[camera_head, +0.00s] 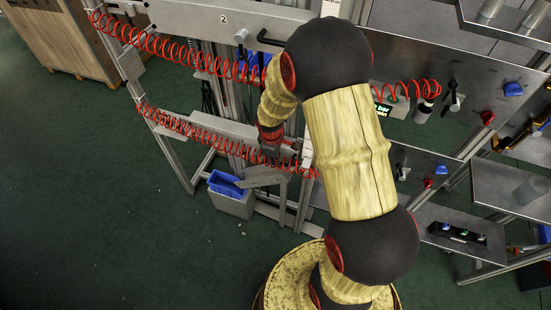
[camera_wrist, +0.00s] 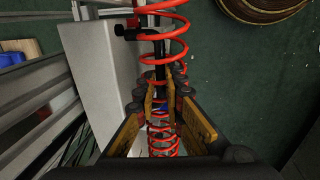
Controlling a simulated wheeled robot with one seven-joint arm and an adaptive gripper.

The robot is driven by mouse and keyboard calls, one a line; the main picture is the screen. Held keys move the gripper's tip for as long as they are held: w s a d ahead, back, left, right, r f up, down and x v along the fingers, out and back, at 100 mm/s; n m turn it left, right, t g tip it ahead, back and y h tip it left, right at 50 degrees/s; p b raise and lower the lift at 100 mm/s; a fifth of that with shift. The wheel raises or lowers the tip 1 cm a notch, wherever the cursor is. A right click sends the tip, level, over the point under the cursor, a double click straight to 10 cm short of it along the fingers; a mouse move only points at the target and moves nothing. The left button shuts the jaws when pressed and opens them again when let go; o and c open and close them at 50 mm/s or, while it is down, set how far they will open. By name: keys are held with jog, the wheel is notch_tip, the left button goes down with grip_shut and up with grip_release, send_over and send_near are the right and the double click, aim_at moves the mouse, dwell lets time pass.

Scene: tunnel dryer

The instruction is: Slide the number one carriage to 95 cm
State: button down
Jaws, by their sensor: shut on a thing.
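A long grey beam marked 2 (camera_head: 205,20) runs across the top of the head view. Below it is a second grey beam (camera_head: 225,128) with no readable number; I cannot tell whether it is the number one carriage. My gripper (camera_head: 272,150) is at the right part of this lower beam, partly hidden by my arm. In the wrist view my gripper (camera_wrist: 161,92) is shut on a dark upright handle (camera_wrist: 160,68) beside a pale grey box-shaped body (camera_wrist: 100,75). Red coiled hose passes in front of and behind the fingers. No scale is readable.
Red coiled hoses (camera_head: 165,48) hang along both beams. A grey bin with a blue liner (camera_head: 232,195) stands on the floor below. A wooden crate (camera_head: 65,35) is at the upper left. Metal shelves (camera_head: 510,185) are on the right. The green floor at left is clear.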

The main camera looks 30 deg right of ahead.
dwell(0.3)
notch_tip(320, 180, up, 15)
jog(key=p, duration=1.1)
jog(key=shift+r, duration=0.15)
jog(key=shift+w, duration=0.1)
jog(key=c, duration=1.9)
grip_release()
jog(key=r, duration=0.3)
jog(key=s+a+r, duration=0.1)
jog(key=r, duration=0.7)
jog(key=shift+s+a+r, duration=0.25)
jog(key=shift+a, duration=0.1)
